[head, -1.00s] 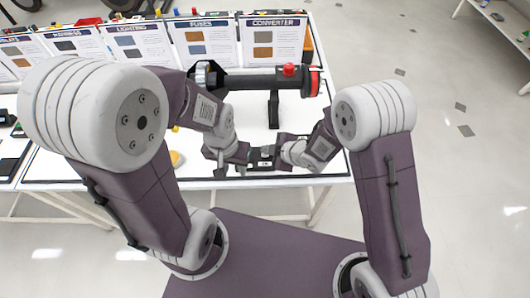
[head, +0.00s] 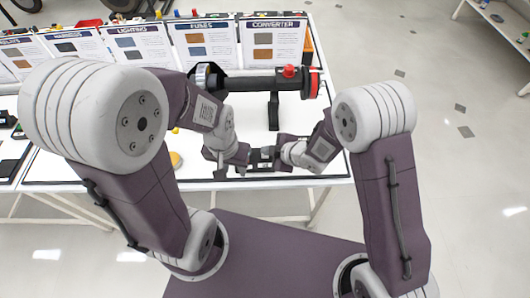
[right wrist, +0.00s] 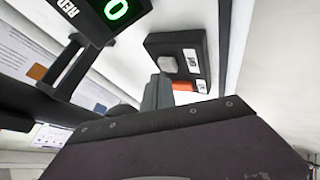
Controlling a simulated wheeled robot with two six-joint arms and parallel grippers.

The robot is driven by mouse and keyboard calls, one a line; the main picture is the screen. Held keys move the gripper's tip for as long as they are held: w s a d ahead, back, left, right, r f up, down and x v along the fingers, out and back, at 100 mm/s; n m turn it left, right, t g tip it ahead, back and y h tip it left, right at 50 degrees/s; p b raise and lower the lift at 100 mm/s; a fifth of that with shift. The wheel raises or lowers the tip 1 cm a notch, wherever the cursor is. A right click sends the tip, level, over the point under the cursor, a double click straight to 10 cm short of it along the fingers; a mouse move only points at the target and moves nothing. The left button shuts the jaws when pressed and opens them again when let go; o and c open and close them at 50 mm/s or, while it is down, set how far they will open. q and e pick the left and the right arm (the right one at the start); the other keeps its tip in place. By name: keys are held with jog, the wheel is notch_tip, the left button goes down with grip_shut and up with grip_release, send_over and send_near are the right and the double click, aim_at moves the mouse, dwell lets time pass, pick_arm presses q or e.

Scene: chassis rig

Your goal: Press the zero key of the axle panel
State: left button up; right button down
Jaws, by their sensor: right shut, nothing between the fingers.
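A black key box (right wrist: 198,48) with a pale grey key (right wrist: 186,64), an orange key (right wrist: 184,86) and small white labels shows in the right wrist view. A black display box (right wrist: 92,18) beside it shows a green 0. In the head view the dark panel (head: 256,160) is small and partly hidden between my grippers. My right gripper (head: 272,153) is shut and empty close to the panel. Its grey fingertips (right wrist: 157,92) point toward the key box; contact cannot be told. My left gripper (head: 221,173) is low at the panel's left, its jaws unclear.
A black axle bar (head: 248,82) with a red knob (head: 289,71) lies behind on a black stand (head: 274,110). Upright cards (head: 275,42) line the table's back. A yellow round thing (head: 177,160) lies left of my left gripper.

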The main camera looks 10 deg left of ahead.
jog(key=shift+r, duration=0.4)
notch_tip(320, 180, up, 5)
jog(key=p, duration=0.4)
jog(key=shift+r+p, duration=0.1)
jog(key=shift+p, duration=0.25)
dwell(0.4)
